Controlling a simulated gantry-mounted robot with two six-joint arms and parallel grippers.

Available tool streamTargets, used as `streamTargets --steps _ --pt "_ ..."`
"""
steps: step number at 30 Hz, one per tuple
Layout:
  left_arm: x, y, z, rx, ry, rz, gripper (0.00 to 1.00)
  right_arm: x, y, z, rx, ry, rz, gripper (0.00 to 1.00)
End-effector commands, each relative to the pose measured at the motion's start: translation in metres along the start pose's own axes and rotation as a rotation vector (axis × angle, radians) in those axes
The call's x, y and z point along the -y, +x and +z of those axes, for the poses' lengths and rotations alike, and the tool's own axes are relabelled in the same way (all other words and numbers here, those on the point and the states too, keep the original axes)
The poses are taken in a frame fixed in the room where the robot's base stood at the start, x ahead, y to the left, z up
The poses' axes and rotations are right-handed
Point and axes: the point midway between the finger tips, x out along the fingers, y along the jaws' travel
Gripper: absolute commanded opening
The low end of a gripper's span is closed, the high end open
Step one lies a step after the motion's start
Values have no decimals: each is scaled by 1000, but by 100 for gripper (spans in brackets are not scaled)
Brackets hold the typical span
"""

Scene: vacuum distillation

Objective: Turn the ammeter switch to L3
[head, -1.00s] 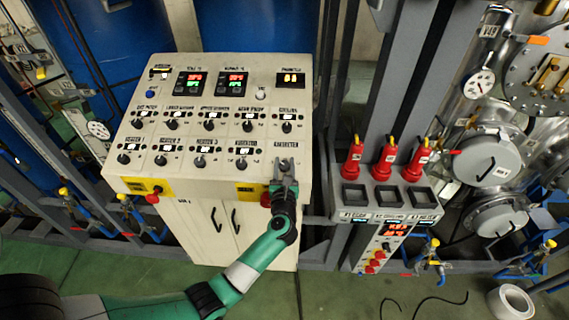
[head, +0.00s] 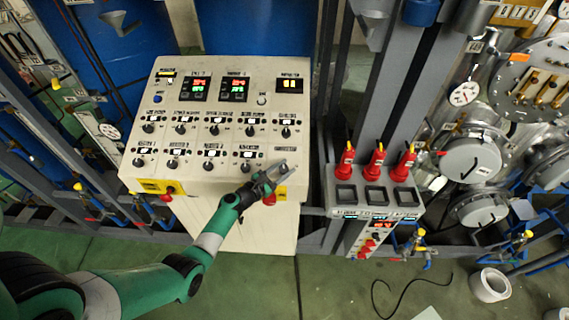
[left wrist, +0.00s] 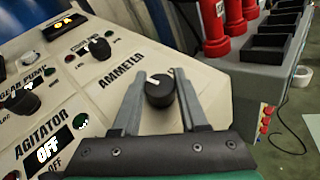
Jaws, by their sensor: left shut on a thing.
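The ammeter switch is a round black knob (left wrist: 160,92) with a white mark at its upper left edge, below the AMMETER label (left wrist: 120,75) in the left wrist view. My left gripper (left wrist: 165,80) has a finger on each side of the knob and is shut on it. In the head view my left gripper (head: 279,175) is at the lower right corner of the white control panel (head: 215,125), with its fingers slanting to the upper right. It hides the knob there. The position marks around the knob are not readable. My right gripper is not in view.
The agitator knob (head: 247,168) is close to the left of my gripper. A red button on a yellow plate (head: 283,193) is just below it. Green floor (head: 250,285) is open in front.

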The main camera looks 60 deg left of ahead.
Motion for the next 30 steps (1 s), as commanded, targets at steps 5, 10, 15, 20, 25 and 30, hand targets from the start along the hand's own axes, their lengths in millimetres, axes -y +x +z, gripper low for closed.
streamTargets --steps 5,10,15,20,25,30 --pt "-2 1 1 7 53 -125 0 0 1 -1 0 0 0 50" --pt "-1 1 0 11 90 -218 0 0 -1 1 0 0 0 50" --pt "1 1 0 14 112 -278 0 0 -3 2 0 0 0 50" --pt "1 0 0 13 121 -303 0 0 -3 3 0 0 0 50" --pt "1 0 0 13 123 -310 0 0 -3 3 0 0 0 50" --pt "1 0 0 13 123 -309 0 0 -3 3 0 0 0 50"
